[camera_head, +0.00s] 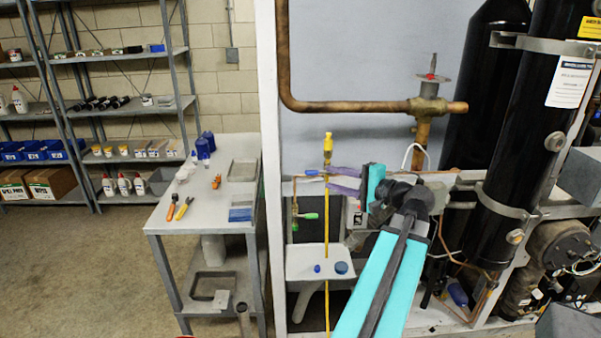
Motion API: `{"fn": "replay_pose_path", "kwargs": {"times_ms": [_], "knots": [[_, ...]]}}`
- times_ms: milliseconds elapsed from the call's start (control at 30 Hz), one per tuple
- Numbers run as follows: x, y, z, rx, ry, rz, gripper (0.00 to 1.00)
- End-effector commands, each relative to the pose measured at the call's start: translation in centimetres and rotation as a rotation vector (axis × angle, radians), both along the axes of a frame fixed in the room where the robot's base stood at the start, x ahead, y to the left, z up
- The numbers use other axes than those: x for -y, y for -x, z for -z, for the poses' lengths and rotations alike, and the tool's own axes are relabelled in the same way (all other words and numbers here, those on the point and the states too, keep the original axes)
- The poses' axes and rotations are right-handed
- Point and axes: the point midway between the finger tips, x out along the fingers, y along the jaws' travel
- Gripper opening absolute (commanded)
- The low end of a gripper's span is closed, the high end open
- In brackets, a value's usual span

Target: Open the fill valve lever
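A small valve with a blue lever (313,173) sits below a yellow fitting (327,146), on the line with the yellow hose (327,235). A second valve with a green lever (308,216) is lower left, on a thin copper tube. No label shows which one is the fill valve lever. My gripper (331,179) has two purple fingers pointing left, spread apart with a gap between them. The fingertips are close to the yellow hose line, just right of the blue lever. I cannot tell whether they touch it. The gripper appears empty.
A thick copper pipe (345,106) and a brass valve (427,104) are above my gripper. Black cylinders (520,130) stand at the right. A small white shelf (305,268) is below the valves. A grey workbench (205,215) with tools stands left, with open floor beyond.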

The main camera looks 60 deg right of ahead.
Motion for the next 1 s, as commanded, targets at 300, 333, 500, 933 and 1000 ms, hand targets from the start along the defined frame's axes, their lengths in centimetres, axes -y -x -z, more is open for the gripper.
{"fn": "replay_pose_path", "kwargs": {"times_ms": [300, 333, 500, 933, 1000], "knots": [[0.6, -3.5, 0.4, -0.001, -0.001, -0.002, 0.32], [0.6, -3.9, 0.4, -0.001, -0.001, -0.002, 0.32], [1.0, -6.0, 0.7, -0.001, 0.0, -0.002, 0.32], [1.8, -11.2, 1.5, -0.001, 0.0, -0.002, 0.32], [1.9, -11.7, 1.6, -0.001, 0.0, 0.0, 0.32]]}}
